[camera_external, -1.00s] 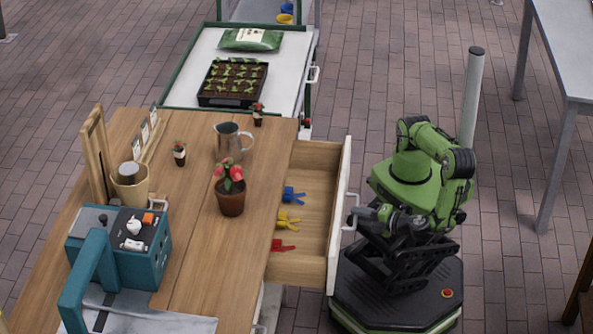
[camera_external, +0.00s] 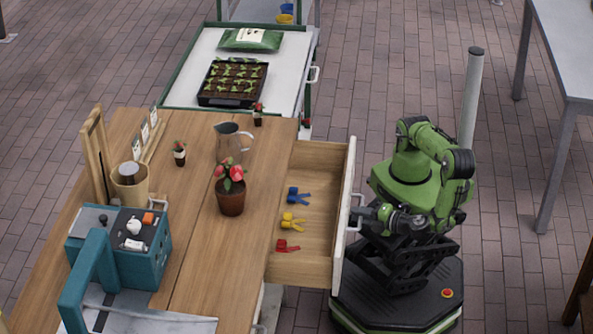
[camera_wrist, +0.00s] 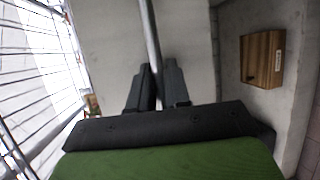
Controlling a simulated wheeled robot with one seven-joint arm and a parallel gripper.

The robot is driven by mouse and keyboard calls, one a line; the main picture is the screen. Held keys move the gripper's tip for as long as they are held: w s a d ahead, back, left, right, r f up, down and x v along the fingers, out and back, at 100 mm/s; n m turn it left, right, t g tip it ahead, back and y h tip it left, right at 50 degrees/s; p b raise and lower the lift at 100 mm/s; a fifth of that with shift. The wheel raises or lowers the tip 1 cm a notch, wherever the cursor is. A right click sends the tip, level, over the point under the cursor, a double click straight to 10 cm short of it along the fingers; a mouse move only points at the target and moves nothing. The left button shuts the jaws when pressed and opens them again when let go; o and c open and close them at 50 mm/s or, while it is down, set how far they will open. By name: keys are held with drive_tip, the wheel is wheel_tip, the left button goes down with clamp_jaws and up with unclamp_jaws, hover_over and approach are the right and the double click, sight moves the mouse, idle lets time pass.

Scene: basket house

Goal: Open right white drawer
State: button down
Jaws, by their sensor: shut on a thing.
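The white-fronted drawer (camera_external: 342,222) stands pulled out from the right side of the wooden table, and its wooden inside shows. Its metal handle (camera_external: 358,212) is on the outer face; in the wrist view the handle bar (camera_wrist: 149,35) runs between my fingers. My gripper (camera_external: 366,213) is shut on the handle, and its dark fingers (camera_wrist: 158,88) close on both sides of the bar. Inside the drawer lie blue pruners (camera_external: 298,195), yellow pruners (camera_external: 291,222) and red pruners (camera_external: 286,246).
A green-framed cart (camera_external: 200,75) with a seedling tray is behind. A grey table (camera_external: 570,50) stands at right. Brick floor is free behind my base.

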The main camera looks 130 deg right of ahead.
drive_tip(key=shift+s+a, duration=0.95)
drive_tip(key=c, duration=1.4)
unclamp_jaws()
drive_tip(key=shift+c, duration=0.2)
drive_tip(key=p+v, duration=0.5)
drive_tip(key=v, duration=1)
drive_tip(key=shift+a, duration=0.4)
drive_tip(key=shift+s, duration=0.1)
